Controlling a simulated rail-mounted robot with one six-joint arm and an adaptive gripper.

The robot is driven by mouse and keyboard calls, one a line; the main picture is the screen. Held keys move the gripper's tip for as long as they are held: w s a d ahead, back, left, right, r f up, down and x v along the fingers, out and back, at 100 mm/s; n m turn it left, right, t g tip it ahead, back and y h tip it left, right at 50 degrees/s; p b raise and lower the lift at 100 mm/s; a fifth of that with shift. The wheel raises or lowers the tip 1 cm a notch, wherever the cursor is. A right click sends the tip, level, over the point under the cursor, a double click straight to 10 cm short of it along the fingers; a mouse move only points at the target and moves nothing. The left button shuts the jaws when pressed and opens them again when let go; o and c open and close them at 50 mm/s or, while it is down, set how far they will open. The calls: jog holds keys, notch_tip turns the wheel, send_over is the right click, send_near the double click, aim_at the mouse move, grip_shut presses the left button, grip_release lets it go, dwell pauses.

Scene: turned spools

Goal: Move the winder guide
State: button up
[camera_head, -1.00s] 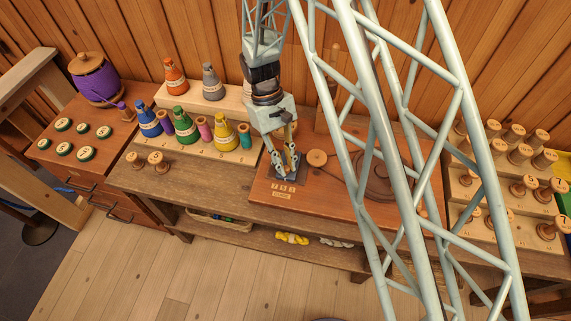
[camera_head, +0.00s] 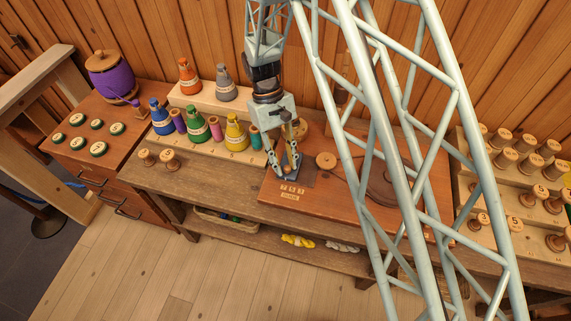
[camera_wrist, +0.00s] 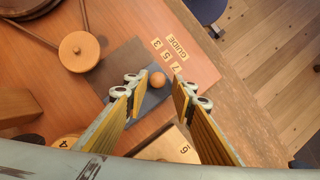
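The winder guide shows as a round wooden knob (camera_wrist: 157,79) over a dark grey plate (camera_wrist: 121,62) on the reddish-brown winder board (camera_wrist: 150,20). In the wrist view it appears nearest the figure 7 in the row 7, 5, 3 beside the word GUIDE (camera_wrist: 177,47). My gripper (camera_wrist: 160,88) is open, with one fingertip on each side of the knob and a visible gap to each. In the head view my gripper (camera_head: 287,172) points down at the plate, behind the number labels (camera_head: 291,190). The guide's lower part is hidden under the knob.
A wooden disc (camera_head: 326,160) stands on the board right of my gripper. Coloured cones, such as the yellow one (camera_head: 236,132), stand on a stepped rack to the left. Racks of wooden spools (camera_head: 502,138) stand at the right.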

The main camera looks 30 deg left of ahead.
jog(key=shift+o, duration=0.3)
jog(key=shift+d, duration=0.1)
jog(key=shift+r, duration=0.4)
jog(key=v, duration=1.1)
jog(key=shift+a, duration=0.2)
jog(key=shift+w, duration=0.1)
jog(key=shift+r, duration=0.1)
